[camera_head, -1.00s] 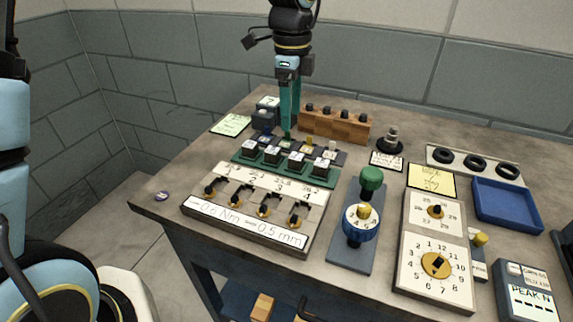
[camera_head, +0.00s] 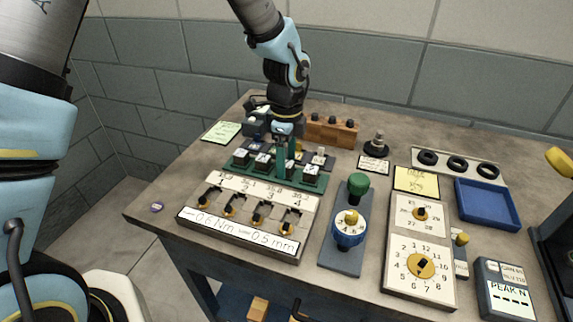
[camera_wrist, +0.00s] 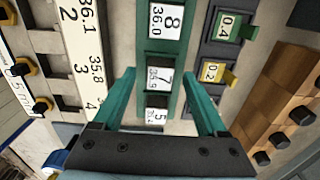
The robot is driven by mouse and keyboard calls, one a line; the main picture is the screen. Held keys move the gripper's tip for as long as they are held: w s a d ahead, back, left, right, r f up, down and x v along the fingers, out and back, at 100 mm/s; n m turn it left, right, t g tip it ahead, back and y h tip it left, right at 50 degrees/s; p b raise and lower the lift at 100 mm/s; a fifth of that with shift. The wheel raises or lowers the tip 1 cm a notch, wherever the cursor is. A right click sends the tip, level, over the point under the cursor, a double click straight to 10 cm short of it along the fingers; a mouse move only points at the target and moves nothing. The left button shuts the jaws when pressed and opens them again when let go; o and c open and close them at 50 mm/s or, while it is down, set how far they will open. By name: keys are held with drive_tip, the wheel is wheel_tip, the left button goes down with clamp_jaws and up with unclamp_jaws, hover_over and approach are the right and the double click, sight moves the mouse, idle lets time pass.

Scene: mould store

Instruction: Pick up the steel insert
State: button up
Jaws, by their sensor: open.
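Several dark blocks with white number labels stand in a row on a green rack (camera_head: 318,184); I take these as the inserts, but cannot tell which one is the steel insert. My gripper (camera_head: 283,168) is over the rack, pointing down, and hides part of the row. Contact with the fingers cannot be told.
In front of the rack is a board with numbered slots (camera_head: 247,240). Behind it are a wooden block with black pegs (camera_head: 335,131) and small tagged pieces (camera_wrist: 212,72). A green-knobbed device (camera_head: 344,250), dial panel (camera_head: 418,285) and blue tray (camera_head: 487,204) stand right.

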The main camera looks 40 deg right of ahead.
drive_tip(key=shift+f, duration=0.1)
drive_tip(key=shift+c, duration=0.3)
clamp_jaws()
idle(0.4)
